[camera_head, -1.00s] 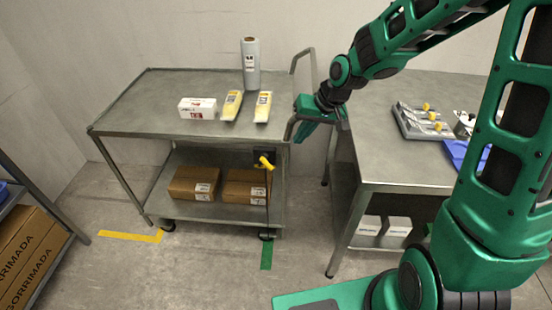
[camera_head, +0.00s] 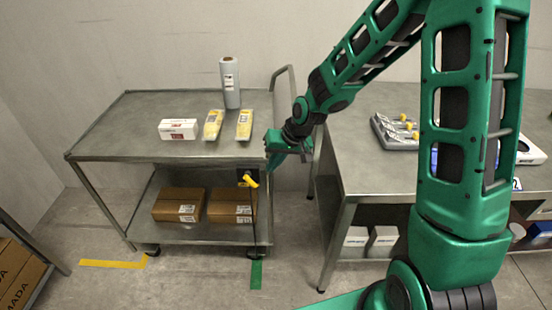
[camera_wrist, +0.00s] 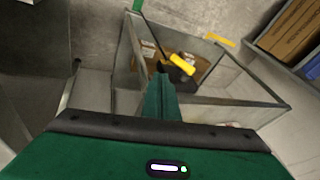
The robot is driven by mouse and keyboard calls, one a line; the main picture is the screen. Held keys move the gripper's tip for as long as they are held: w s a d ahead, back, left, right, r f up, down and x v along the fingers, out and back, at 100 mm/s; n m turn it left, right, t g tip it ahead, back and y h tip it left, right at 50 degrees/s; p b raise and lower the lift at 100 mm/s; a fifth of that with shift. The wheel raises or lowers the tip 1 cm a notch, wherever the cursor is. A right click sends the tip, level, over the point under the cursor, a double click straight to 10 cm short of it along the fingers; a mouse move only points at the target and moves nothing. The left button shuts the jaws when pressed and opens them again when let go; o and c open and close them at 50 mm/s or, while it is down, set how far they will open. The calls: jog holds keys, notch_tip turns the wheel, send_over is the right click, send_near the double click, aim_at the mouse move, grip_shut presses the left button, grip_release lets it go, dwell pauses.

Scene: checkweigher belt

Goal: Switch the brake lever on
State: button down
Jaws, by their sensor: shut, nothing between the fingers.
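The brake lever (camera_head: 250,180) has a yellow handle on a black mount at the right front side of the steel cart (camera_head: 98,150), below its top. A thin dark rod runs down from it toward the wheel. My gripper (camera_head: 276,164) is shut and empty, just above and to the right of the lever, by the cart's right corner. In the wrist view the yellow handle (camera_wrist: 182,64) lies just beyond the tip of my shut fingers (camera_wrist: 160,75). I cannot tell whether they touch.
On the cart's top are a white box (camera_head: 179,129), two yellow packs (camera_head: 213,125) and a grey roll (camera_head: 230,83). Cardboard boxes (camera_head: 178,204) lie on its lower shelf. A steel table (camera_head: 375,170) stands at the right, with a narrow gap between. Floor in front is open.

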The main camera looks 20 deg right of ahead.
aim_at(250, 180)
jog(key=w+a+f, duration=0.1)
jog(key=a+f, duration=0.3)
jog(key=shift+f, duration=0.35)
jog(key=shift+a, duration=0.2)
